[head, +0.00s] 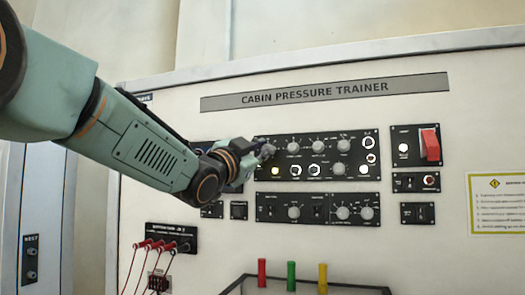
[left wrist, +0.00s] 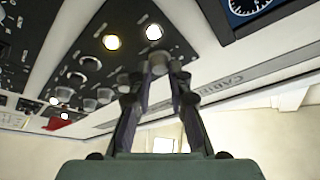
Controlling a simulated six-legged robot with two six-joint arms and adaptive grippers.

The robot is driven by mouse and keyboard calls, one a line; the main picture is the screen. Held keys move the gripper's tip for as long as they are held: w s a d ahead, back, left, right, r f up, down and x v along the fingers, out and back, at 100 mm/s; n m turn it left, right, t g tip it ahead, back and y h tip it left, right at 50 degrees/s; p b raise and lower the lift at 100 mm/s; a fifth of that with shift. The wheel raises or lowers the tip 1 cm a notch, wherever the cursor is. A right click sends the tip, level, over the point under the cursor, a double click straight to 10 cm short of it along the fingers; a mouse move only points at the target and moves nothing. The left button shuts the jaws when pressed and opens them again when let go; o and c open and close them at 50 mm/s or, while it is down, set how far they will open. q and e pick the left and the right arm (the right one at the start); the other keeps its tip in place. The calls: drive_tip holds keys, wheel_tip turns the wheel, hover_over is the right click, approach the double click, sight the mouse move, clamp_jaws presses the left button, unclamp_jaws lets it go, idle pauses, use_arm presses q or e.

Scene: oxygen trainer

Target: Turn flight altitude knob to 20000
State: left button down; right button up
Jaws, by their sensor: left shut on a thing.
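My left gripper (head: 264,150) reaches in from the left to the upper left part of the large black control panel (head: 330,133). In the left wrist view its two fingers (left wrist: 160,76) are shut on a grey knob (left wrist: 158,62) on that panel. The gripper hides this knob in the head view. The lettering is too small to read, so I cannot confirm that it is the flight altitude knob or what it is set to. More grey knobs (head: 293,147) sit to its right. My right gripper is not in view.
A red switch cover (head: 431,146) is at the right. A smaller knob panel (head: 318,208) sits below. Red cables (head: 150,246) hang at the lower left. Red, green and yellow posts (head: 291,275) stand at the front. A dial gauge (left wrist: 250,5) shows in the left wrist view.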

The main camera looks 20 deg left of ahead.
use_arm(q)
drive_tip(key=m+g+p, duration=0.1)
drive_tip(key=m, duration=0.2)
drive_tip(key=m+g+h+p, duration=0.1)
drive_tip(key=m, duration=0.1)
drive_tip(key=shift+w+a+m+h, duration=0.1)
drive_tip(key=shift+a+m+h, duration=0.1)
drive_tip(key=shift+m+h, duration=0.15)
drive_tip(key=shift+r+m+g+p, duration=0.15)
drive_tip(key=shift+m+g+p, duration=0.6)
drive_tip(key=shift+m+p, duration=0.95)
drive_tip(key=shift+r+m+g+p, duration=0.15)
drive_tip(key=shift+m+g+p, duration=0.8)
drive_tip(key=shift+m, duration=1.3)
drive_tip(key=c, duration=1.6)
unclamp_jaws()
drive_tip(key=shift+r, duration=0.1)
drive_tip(key=shift+c, duration=0.2)
drive_tip(key=o, duration=0.4)
drive_tip(key=shift+w+a, duration=0.1)
drive_tip(key=shift+a, duration=0.1)
drive_tip(key=shift+d, duration=0.1)
